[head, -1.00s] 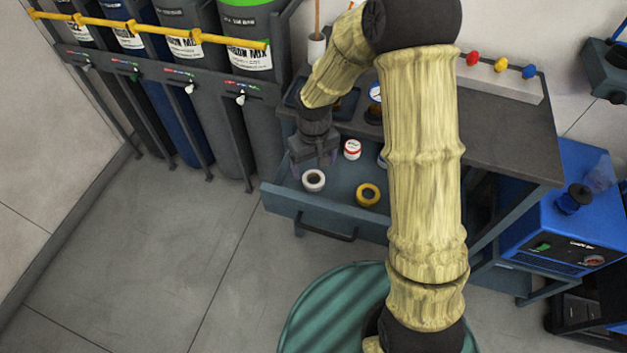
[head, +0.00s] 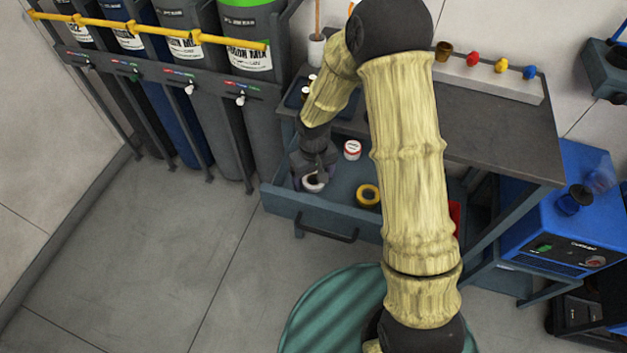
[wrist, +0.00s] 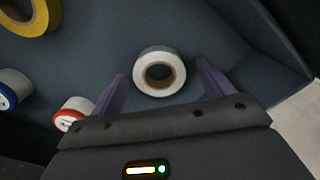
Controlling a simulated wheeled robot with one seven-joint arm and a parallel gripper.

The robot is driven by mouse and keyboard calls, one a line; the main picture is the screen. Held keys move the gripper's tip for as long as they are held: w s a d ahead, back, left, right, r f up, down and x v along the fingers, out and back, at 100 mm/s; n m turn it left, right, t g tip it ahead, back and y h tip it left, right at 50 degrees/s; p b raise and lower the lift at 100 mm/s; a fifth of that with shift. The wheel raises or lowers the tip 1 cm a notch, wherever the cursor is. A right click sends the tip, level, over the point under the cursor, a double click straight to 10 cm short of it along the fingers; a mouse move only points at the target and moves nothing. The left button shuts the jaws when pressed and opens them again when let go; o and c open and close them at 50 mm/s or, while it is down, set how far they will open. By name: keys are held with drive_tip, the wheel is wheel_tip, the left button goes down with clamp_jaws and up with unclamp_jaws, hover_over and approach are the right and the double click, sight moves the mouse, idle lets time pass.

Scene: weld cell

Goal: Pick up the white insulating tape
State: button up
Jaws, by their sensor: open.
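The white insulating tape (wrist: 174,82) is a white roll with a dark centre hole, lying flat in the open blue-grey drawer (head: 285,202). In the wrist view it sits between and slightly beyond the fingertips of my gripper (wrist: 160,80), which is open with one purple finger on each side. No contact between fingers and tape can be made out. In the head view my gripper (head: 314,180) is low in the drawer's left part, over the white tape (head: 315,187), and partly hides it.
A yellow roll (head: 368,195) lies right of the white tape, and a red-and-white roll (head: 352,150) lies behind it. The drawer walls surround them closely. A dark worktop (head: 490,130) is above and behind the drawer. Gas cylinders (head: 243,110) stand to the left.

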idle(0.3)
drive_tip(key=c, duration=1.1)
drive_tip(key=shift+o, duration=0.2)
drive_tip(key=shift+r, duration=0.15)
wheel_tip(320, 180, up, 10)
drive_tip(key=p, duration=0.1)
